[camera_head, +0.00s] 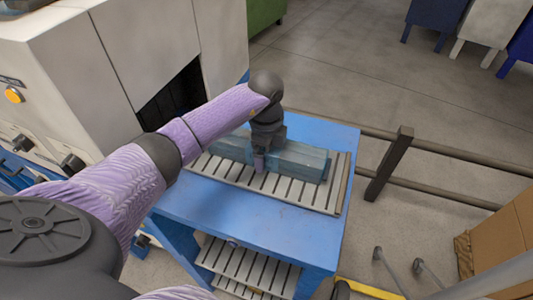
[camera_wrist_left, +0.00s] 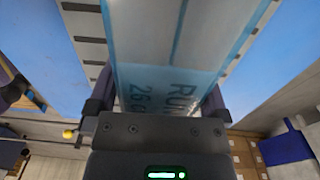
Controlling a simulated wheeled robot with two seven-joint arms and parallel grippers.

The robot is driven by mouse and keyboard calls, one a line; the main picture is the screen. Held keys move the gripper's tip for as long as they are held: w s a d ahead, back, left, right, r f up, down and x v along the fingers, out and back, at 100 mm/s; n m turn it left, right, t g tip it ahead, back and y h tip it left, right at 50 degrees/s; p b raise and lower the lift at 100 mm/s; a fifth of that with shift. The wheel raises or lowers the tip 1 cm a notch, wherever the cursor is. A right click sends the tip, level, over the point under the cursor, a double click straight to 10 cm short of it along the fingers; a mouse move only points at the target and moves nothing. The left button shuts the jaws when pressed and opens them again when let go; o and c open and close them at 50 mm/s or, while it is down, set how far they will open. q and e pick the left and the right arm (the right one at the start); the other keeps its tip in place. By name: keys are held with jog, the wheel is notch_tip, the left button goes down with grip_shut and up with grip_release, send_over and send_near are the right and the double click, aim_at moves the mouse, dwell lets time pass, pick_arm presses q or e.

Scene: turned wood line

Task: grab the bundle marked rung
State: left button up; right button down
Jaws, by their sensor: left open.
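The bundle (camera_head: 303,161) is a long box shape in translucent blue wrap, lying on a slatted rack (camera_head: 335,195) on a blue table. In the left wrist view the bundle (camera_wrist_left: 170,50) carries large printed letters, partly cut off, that read like "RUN", and "26" beside them. My left gripper (camera_head: 260,163) is over the bundle's middle, pointing down. In the wrist view the open left gripper (camera_wrist_left: 158,92) has one finger on each side of the bundle. I cannot tell whether the fingers touch it. My right gripper is not in view.
The blue table (camera_head: 250,225) has a bare front strip and a lower slatted shelf (camera_head: 250,272). A white machine (camera_head: 140,50) stands close at the left. A dark rail post (camera_head: 390,163) stands to the right, with cardboard (camera_head: 505,240) beyond.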

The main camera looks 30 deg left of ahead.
pick_arm(q)
jog(key=shift+r, duration=0.15)
grip_shut()
